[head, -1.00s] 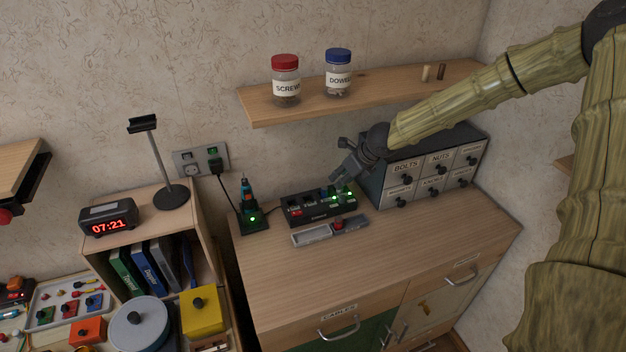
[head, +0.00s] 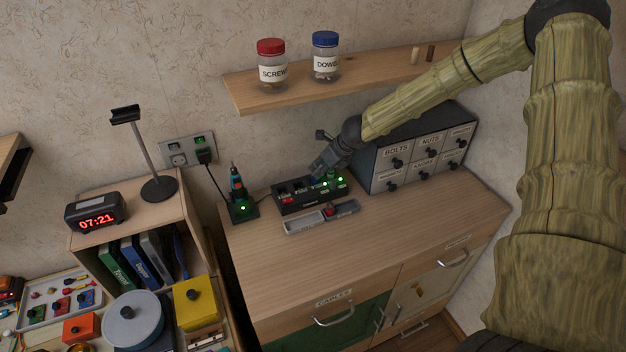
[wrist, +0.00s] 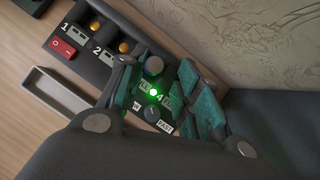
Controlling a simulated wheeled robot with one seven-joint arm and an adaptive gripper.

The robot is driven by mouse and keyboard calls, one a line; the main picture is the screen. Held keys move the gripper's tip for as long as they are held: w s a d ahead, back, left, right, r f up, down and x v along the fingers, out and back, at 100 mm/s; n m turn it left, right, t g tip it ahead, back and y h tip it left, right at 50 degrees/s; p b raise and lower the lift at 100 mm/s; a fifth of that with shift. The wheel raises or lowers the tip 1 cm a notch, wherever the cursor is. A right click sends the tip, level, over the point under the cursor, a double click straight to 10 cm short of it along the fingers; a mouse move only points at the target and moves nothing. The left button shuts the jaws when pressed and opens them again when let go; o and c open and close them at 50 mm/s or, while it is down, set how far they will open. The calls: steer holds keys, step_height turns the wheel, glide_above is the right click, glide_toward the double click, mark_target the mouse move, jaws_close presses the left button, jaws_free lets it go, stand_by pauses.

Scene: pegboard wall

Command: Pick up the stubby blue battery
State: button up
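The black charger (head: 300,195) stands on the wooden cabinet top, with numbered slots and lit green lamps. In the wrist view the charger (wrist: 100,38) shows slots 1 and 2 with orange round pieces. A dark blue-grey round end (wrist: 152,66) stands near the number 4 and a green light; it looks like the stubby blue battery, but its colour is dull. My gripper (wrist: 165,90) is open, its teal fingers on either side of that end. I cannot tell whether they touch it. In the head view my gripper (head: 322,168) is low over the charger and hides part of it.
A shallow grey tray (head: 304,225) lies in front of the charger. A drawer box (head: 415,150) stands close to the right, and a shelf with jars (head: 325,58) hangs above. A tool on a stand (head: 238,195) is at the left. The cabinet's front top is clear.

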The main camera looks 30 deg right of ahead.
mark_target(315, 179)
steer(key=shift+s, duration=0.5)
steer(key=shift+a+p, duration=0.15)
steer(key=shift+p, duration=0.15)
steer(key=x, duration=0.3)
steer(key=shift+w+a+f, duration=0.1)
steer(key=shift+w+f, duration=0.1)
steer(key=shift+w, duration=0.25)
steer(key=shift+f, duration=0.15)
steer(key=shift+s+p, duration=0.15)
steer(key=shift+p, duration=0.15)
steer(key=shift+w+a+f, duration=0.1)
steer(key=shift+w+f, duration=0.1)
steer(key=shift+w, duration=0.1)
steer(key=shift+s+r, duration=0.1)
jaws_close()
